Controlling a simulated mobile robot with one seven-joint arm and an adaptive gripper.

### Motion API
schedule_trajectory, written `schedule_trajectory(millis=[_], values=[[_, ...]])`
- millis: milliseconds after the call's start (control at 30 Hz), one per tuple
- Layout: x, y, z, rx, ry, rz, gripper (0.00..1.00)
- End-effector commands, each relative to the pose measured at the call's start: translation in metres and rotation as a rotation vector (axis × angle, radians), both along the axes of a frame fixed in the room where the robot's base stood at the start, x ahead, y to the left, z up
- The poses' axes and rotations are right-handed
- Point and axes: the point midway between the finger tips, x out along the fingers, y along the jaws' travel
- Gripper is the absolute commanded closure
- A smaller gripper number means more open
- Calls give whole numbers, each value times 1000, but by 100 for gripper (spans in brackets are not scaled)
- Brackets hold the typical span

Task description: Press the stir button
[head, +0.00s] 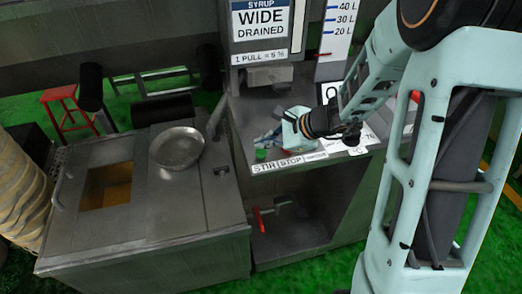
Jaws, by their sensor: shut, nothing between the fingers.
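The green stir button (260,155) sits on the grey control ledge, above the "STIR" word of a white label strip (266,168). My gripper (262,141) comes in from the right, its fingers low over the ledge, just above and beside the green button in the picture. The fingers are small here but look shut and empty. I cannot tell whether they touch the button. No stop button shows clearly above the "STOP" word; my gripper's body covers part of that area.
A metal pan (177,148) rests on the grey cabinet (140,252) at left, beside an open hatch (107,186). A red-handled valve (258,221) is below the ledge. A syrup dispenser (262,50) stands behind. A red stool (70,112) is at far left.

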Motion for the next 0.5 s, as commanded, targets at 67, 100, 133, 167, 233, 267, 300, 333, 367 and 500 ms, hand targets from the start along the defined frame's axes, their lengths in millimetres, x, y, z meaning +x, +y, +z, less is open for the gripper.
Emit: schedule_trajectory(millis=[67,100,133,167,233,267,300,333,367,500], values=[[0,0,0,0,0,0,100],[0,0,-1,0,0,0,100],[0,0,-1,0,0,0,100],[0,0,-2,0,0,0,100],[0,0,-5,0,0,0,100],[0,0,-6,0,0,0,100],[0,0,-7,0,-1,-1,100],[0,0,-8,0,-1,-1,100],[0,0,-9,0,-1,-1,100],[0,0,-9,0,-1,-1,100]])
